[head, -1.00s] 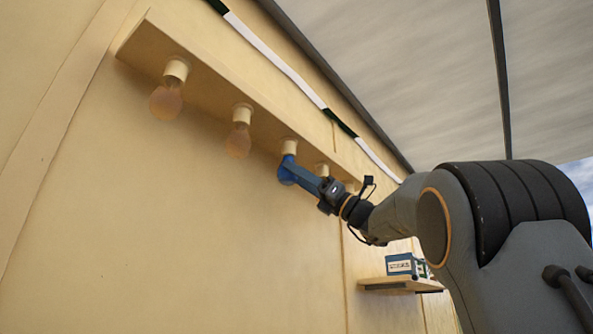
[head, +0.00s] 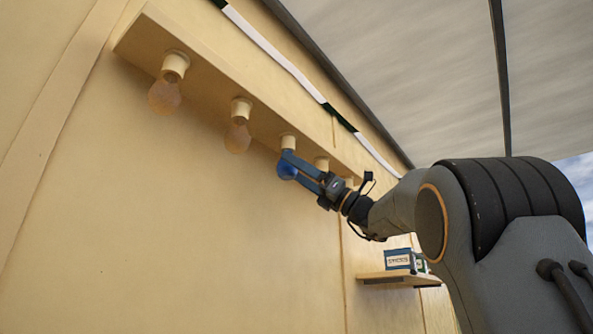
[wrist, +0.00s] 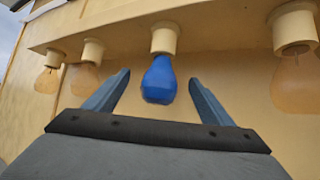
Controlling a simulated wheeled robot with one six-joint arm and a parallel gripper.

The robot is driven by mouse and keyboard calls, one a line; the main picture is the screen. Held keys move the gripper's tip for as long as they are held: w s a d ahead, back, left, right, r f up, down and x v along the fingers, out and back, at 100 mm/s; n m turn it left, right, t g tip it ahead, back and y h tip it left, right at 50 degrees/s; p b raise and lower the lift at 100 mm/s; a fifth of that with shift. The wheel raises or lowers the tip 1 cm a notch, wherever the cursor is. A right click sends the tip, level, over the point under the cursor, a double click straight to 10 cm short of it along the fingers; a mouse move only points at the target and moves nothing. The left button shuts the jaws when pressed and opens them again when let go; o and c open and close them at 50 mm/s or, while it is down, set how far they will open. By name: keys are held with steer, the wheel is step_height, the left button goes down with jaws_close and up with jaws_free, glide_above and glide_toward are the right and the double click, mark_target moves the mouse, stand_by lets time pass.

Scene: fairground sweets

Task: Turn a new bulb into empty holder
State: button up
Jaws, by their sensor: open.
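A blue bulb (wrist: 158,80) hangs neck up in a cream holder (wrist: 164,38) in the wrist view, its neck at the holder's mouth. In the head view the blue bulb (head: 286,168) is partly hidden by my gripper (head: 292,166), and its holder (head: 288,141) shows above. My gripper (wrist: 158,88) is open in the wrist view, with one blue finger on each side of the bulb and a visible gap to both. How deep the bulb's thread sits in the holder is hidden.
A cream board (head: 215,92) carries a row of holders with clear amber bulbs, such as one at the left (head: 164,96) and a neighbour (head: 238,138). A wall shelf (head: 392,279) with a blue box (head: 399,259) is at lower right. The wall below the bulbs is clear.

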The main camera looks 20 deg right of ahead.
stand_by(0.4)
steer(key=t+h+b, duration=0.1)
steer(key=m+t+b, duration=0.1)
steer(key=t, duration=0.1)
steer(key=shift+s+a+f+h, duration=0.1)
steer(key=shift+a+h, duration=0.1)
steer(key=shift+h, duration=0.2)
steer(key=m+t+h+b, duration=0.1)
steer(key=t+h+b, duration=0.1)
steer(key=m+t+h+b, duration=0.2)
steer(key=t+h, duration=0.1)
steer(key=a+m+t+h+b, duration=0.1)
steer(key=m+t+h+b, duration=0.1)
steer(key=shift+s+t+h, duration=0.3)
steer(key=m+t+h+b, duration=0.1)
steer(key=h+b, duration=0.1)
steer(key=m+t+h+b, duration=0.1)
steer(key=m+h+b, duration=0.1)
steer(key=h, duration=0.1)
steer(key=shift+s+a, duration=0.15)
steer(key=m+t+h+b, duration=0.1)
steer(key=h+b, duration=0.1)
steer(key=shift+a+h+b, duration=0.1)
steer(key=shift+h+b, duration=0.3)
steer(key=shift+s+m+h+b, duration=0.1)
steer(key=shift+m+h+b, duration=0.35)
steer(key=shift+h, duration=0.25)
steer(key=c, duration=1.2)
